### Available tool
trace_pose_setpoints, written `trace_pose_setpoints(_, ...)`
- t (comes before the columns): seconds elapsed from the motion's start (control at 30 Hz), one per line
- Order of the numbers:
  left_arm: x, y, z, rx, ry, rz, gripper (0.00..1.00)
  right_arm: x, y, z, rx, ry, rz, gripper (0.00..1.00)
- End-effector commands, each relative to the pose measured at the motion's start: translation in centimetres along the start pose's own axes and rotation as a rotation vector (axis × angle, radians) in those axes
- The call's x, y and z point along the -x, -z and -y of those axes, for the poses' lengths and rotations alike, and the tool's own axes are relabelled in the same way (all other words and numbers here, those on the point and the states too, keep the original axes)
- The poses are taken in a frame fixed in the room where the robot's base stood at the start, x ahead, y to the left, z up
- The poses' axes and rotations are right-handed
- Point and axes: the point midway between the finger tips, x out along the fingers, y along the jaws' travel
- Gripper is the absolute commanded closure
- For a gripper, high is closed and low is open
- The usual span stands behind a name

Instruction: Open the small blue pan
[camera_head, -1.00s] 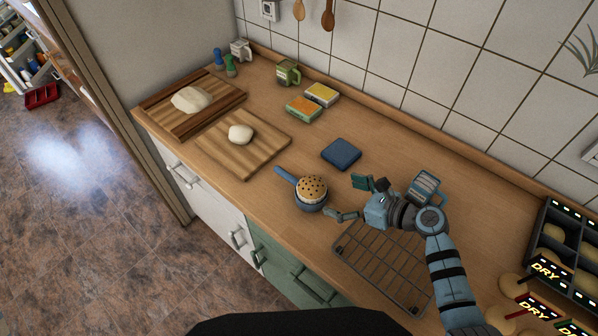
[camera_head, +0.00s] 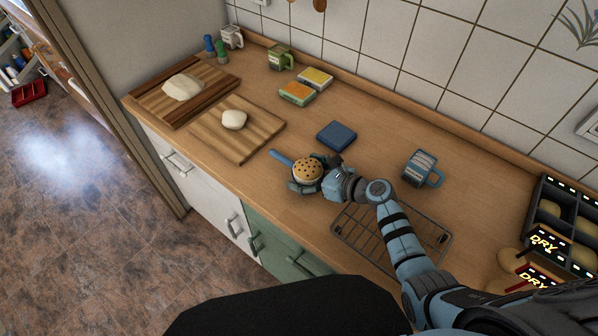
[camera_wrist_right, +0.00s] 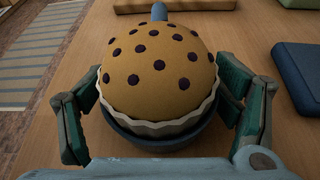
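The small blue pan (camera_head: 281,157) stands on the counter, its handle pointing to the back left. A tan muffin-like dome with dark dots (camera_head: 308,169) and a pale fluted rim sits in it, covering its inside. In the right wrist view the dome (camera_wrist_right: 160,70) fills the middle, with the pan's dark blue wall (camera_wrist_right: 150,143) below it and the handle (camera_wrist_right: 159,11) behind. My right gripper (camera_head: 311,174) is low at the pan, its spread fingers on either side of the dome. I cannot tell whether they touch it. My left gripper is not in view.
A dark blue square (camera_head: 337,136) lies behind the pan. A blue mug (camera_head: 422,168) stands to the right, and a wire rack (camera_head: 347,233) lies under my right arm. A cutting board with dough (camera_head: 252,148) is to the left.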

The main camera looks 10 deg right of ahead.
Motion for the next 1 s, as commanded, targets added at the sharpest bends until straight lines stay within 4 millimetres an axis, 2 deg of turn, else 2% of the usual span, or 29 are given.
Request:
trace_pose_setpoints(0.03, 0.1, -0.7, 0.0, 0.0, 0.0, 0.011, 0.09, -0.1, -0.1, 0.0, 0.0, -0.001, 0.0, 0.33)
trace_pose_setpoints(0.13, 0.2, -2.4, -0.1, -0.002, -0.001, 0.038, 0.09, -0.1, -0.1, 0.0, 0.001, -0.001, 0.001, 0.49)
trace_pose_setpoints(0.23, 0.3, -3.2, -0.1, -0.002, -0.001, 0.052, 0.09, 0.0, -0.1, 0.0, 0.001, 0.0, 0.001, 0.65)
trace_pose_setpoints(0.33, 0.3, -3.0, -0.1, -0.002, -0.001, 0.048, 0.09, 0.0, -0.2, 0.1, 0.0, 0.001, 0.003, 0.65)
trace_pose_setpoints(0.57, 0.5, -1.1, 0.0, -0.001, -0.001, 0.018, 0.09, 0.3, -0.6, 0.0, 0.001, 0.001, 0.0, 0.65)
trace_pose_setpoints(0.67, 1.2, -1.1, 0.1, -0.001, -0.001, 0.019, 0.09, 0.8, -1.9, 0.0, 0.002, 0.0, 0.002, 0.65)
trace_pose_setpoints(0.77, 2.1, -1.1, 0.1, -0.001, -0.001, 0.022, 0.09, 1.7, -4.2, -0.1, 0.006, 0.001, 0.005, 0.65)
trace_pose_setpoints(1.0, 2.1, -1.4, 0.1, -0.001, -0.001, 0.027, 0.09, 5.1, -12.5, -0.6, 0.01, 0.003, 0.008, 0.65)
